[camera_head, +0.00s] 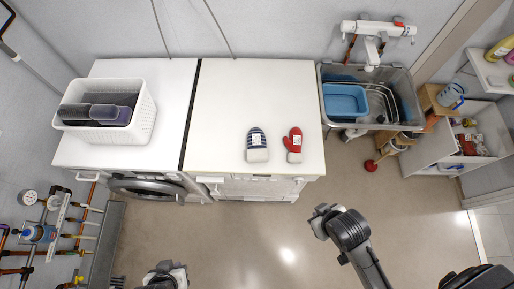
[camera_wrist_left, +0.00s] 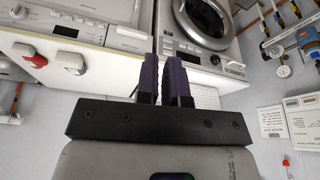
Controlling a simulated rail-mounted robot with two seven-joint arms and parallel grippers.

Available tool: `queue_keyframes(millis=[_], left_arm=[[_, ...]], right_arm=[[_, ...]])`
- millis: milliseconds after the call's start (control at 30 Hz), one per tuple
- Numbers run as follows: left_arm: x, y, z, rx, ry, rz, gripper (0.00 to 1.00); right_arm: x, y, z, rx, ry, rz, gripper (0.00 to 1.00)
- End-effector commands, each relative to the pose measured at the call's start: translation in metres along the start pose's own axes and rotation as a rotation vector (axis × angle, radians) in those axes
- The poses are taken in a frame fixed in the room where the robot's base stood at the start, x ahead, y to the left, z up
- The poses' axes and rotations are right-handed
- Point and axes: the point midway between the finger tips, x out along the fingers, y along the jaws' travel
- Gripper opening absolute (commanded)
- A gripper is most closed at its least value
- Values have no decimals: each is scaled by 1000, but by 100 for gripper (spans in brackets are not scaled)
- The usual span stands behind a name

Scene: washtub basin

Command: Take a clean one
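A navy-striped mitt (camera_head: 257,146) with a white cuff and a red mitt (camera_head: 293,145) lie side by side on the white counter top (camera_head: 228,100). Both also show in the left wrist view, the navy one (camera_wrist_left: 70,62) and the red one (camera_wrist_left: 36,60). A white basket (camera_head: 146,110) holds dark grey and purple-grey items (camera_head: 108,114). My left gripper (camera_head: 172,268) is low in the head view, in front of the washer. Its fingers (camera_wrist_left: 160,75) show a narrow empty gap in the wrist view. My right gripper (camera_head: 322,216) is in front of the counter; its fingertips are unclear.
A front-loading washer (camera_head: 146,188) stands under the basket. A sink (camera_head: 398,82) at the right holds a blue tub (camera_head: 345,101). A white open cabinet (camera_head: 487,118) stands far right. Pipes and gauges (camera_head: 42,233) line the left wall. The floor between is clear.

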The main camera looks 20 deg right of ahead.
Motion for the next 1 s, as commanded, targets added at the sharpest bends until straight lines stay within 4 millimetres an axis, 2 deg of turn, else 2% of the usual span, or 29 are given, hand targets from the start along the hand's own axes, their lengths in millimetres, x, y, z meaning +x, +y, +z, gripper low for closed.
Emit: queue_keyframes(millis=[67,900,1000], left_arm=[[0,0,0,1,0,-1,16],[0,-3,0,9,-1,-7,97],[0,-2,0,6,0,-5,100]], right_arm=[[0,-1,0,2,0,-1,0],[0,1,0,-5,-1,3,0],[0,2,0,-6,-1,4,0]])
